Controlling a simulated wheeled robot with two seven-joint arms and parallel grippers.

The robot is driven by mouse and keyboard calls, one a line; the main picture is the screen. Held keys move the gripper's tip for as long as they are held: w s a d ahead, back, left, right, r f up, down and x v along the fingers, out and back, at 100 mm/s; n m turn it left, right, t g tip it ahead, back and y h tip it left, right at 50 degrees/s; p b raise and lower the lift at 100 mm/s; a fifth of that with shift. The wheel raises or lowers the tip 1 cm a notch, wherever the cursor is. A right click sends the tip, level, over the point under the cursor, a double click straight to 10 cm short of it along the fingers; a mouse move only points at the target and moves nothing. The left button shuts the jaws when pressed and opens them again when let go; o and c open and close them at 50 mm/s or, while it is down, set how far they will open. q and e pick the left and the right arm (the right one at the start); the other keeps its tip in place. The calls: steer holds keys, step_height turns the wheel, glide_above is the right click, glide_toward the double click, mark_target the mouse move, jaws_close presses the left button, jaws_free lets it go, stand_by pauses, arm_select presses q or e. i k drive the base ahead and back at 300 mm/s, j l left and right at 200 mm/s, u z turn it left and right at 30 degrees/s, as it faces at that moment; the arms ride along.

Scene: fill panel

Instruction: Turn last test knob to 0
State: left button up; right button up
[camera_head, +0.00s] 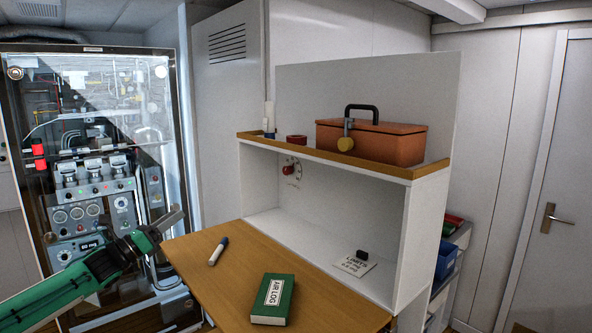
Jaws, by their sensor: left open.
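A small red knob (287,170) is on the inner back wall of the white shelf unit, near its left end. Small marks surround it, too small to read, so I cannot tell its setting or confirm it is the last test knob. Behind my arm, a glass-fronted panel (92,130) carries gauges (76,214) and a small dial (122,203). My left gripper (165,236), on a green and black arm, is open and empty, in front of the panel and left of the desk. It is well apart from the red knob. My right gripper is not in view.
The wooden desk (208,275) holds a marker (219,250) and a green AIR LOG book (273,299). A card (355,267) and a black block (362,254) lie in the shelf. An orange toolbox (385,143) and red ring (297,140) sit on top. A door (550,160) stands right.

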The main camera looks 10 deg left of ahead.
mark_target(287, 170)
steer(key=i+l, duration=0.95)
